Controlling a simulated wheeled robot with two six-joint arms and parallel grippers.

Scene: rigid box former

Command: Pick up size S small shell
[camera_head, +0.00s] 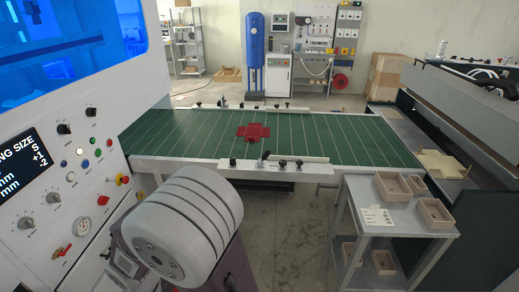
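Two open tan box shells stand on top of the grey metal table at the right: one at the back (392,186) and one at the front right (435,214). Two smaller-looking tan shells are on its lower shelf, one to the left (351,253) and one to the right (383,262). I cannot read a size mark on any of them. A white label card (376,217) with small print lies on the table top, left of the front shell. Neither of my grippers is in view.
A green conveyor (190,135) crosses the middle, carrying a red cross-shaped sheet (253,131). A machine panel (70,180) at left displays size S. A banded grey cylinder (190,225) fills the near left. A tan flat blank (440,163) lies at right. Floor (290,235) before the conveyor is clear.

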